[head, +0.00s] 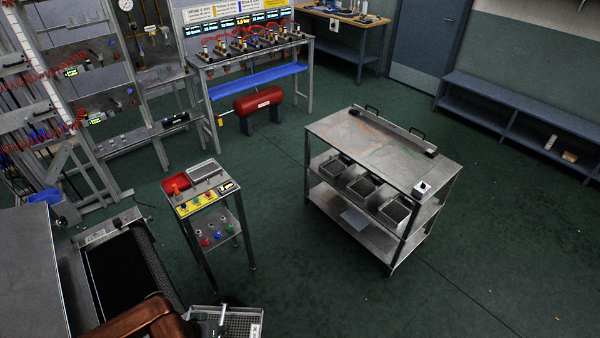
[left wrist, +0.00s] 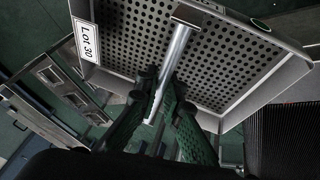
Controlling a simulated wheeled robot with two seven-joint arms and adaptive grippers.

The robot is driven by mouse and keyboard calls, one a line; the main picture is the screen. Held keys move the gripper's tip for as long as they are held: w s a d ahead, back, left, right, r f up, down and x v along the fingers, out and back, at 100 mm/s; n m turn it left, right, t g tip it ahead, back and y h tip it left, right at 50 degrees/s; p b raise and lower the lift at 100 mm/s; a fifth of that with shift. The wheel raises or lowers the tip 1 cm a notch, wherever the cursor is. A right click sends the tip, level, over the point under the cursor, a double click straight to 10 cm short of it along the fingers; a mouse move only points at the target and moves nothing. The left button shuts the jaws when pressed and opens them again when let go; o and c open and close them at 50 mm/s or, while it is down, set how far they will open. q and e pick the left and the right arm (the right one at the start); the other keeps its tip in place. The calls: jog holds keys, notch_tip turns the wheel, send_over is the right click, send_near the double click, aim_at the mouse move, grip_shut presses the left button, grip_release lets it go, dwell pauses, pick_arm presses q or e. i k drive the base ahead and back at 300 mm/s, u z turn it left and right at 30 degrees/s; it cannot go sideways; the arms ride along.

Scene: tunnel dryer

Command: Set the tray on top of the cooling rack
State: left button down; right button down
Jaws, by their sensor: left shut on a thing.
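The tray (head: 241,321) is grey metal with a perforated floor, at the bottom edge of the head view and partly cut off. In the left wrist view the tray (left wrist: 235,60) fills the top and carries a "Lot 30" label (left wrist: 86,40). A bright metal handle (left wrist: 177,60) stands over its floor. My left gripper (left wrist: 160,98) is shut on this handle; the gripper (head: 221,320) is small in the head view. The cooling rack (head: 335,130) looks to be the steel shelved cart right of centre, apart from the tray. Its top is mostly bare, with faint orange and green markings.
A dark conveyor belt (head: 125,270) is at lower left. Grey bins (head: 362,187) sit on the cart's middle shelf. A small white box (head: 422,190) sits at its front corner. The floor right of the cart is clear.

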aim_at(375, 148)
jog(key=z, duration=0.05)
jog(key=i, duration=2)
jog(key=z, duration=1.1)
jog(key=i, duration=1.65)
jog(key=z, duration=0.75)
